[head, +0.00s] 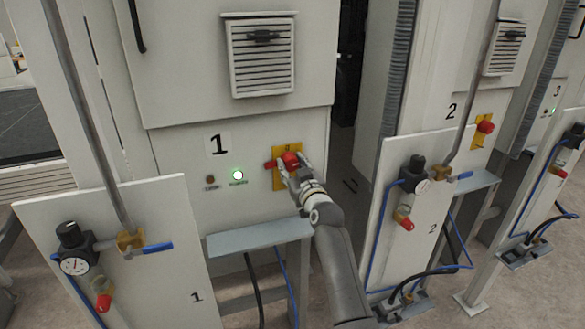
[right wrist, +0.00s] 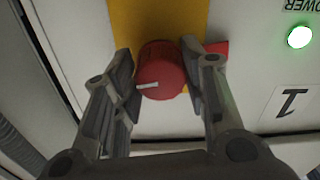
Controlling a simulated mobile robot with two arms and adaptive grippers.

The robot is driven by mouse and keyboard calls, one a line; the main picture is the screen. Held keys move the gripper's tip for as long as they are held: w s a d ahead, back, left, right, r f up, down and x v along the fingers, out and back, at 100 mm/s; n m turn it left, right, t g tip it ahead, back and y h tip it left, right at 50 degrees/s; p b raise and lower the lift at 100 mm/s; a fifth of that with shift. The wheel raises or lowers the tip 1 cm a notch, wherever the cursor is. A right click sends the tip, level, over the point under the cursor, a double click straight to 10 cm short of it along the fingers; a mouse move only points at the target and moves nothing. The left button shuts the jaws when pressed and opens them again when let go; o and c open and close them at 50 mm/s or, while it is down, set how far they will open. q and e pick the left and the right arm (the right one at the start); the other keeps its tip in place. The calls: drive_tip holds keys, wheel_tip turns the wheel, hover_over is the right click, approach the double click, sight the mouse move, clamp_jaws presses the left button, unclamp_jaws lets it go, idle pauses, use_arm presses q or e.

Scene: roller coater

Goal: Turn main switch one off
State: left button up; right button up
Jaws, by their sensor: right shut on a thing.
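Main switch one is a red rotary knob (head: 291,160) on a yellow plate (head: 278,181), on the cabinet panel marked 1. My right gripper (head: 296,172) is at the knob, with its arm coming up from below. In the right wrist view, the red knob (right wrist: 162,70) sits between the two fingers of my right gripper (right wrist: 164,82), which are shut on it. A white mark shows on the knob's face. A red handle part sticks out to the left of the knob in the head view. My left gripper is not in view.
A green power light (head: 238,175) glows left of the switch. A grey shelf (head: 258,237) juts out below. Panel 1 (head: 130,215) carries a gauge and blue-handled valve. Cabinet 2 has its own red switch (head: 486,127) at right.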

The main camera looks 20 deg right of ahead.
drive_tip(key=n, duration=0.3)
drive_tip(key=shift+d+n, duration=0.1)
drive_tip(key=shift+n, duration=0.3)
drive_tip(key=n, duration=0.4)
drive_tip(key=shift+n, duration=0.3)
drive_tip(key=n+p, duration=0.1)
drive_tip(key=n, duration=0.3)
drive_tip(key=shift+r, duration=0.1)
drive_tip(key=shift+n, duration=1.7)
drive_tip(key=shift+n+p, duration=0.3)
drive_tip(key=o, duration=1)
drive_tip(key=shift+s, duration=0.1)
